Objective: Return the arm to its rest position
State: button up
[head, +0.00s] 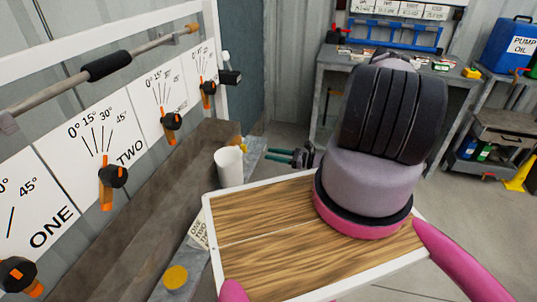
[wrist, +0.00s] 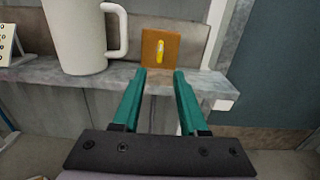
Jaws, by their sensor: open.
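My arm (head: 385,120) rises large in the head view and hides part of the floor and workbench behind it. My gripper (head: 268,156) points left, toward the grey ledge by the wall. In the wrist view the two teal fingers of my gripper (wrist: 160,76) are spread apart with nothing between them. Beyond the fingertips, an orange-brown block (wrist: 160,48) with a yellow mark stands on the ledge (wrist: 60,72). A white mug (wrist: 78,35) stands to its left; it also shows in the head view (head: 229,167).
Lever panels with orange-and-black handles (head: 112,175) line the left wall. A horizontal bar with a black grip (head: 110,66) runs above them. A workbench (head: 335,95) stands at the back. A blue oil can (head: 507,45) is at upper right. Floor (head: 475,215) at right looks clear.

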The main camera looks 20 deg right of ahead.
dwell(0.3)
notch_tip(320, 180, up, 35)
jog(key=s+a+n+g+h, duration=0.25)
jog(key=n+g+h, duration=0.25)
jog(key=n+g, duration=0.7)
jog(key=s+r+n+t+h, duration=0.8)
jog(key=s+r, duration=1.2)
jog(key=r, duration=0.3)
jog(key=shift+s+a+r+t, duration=0.15)
jog(key=shift+s+a+t, duration=0.1)
jog(key=shift+a+t, duration=0.3)
jog(key=shift+d, duration=0.1)
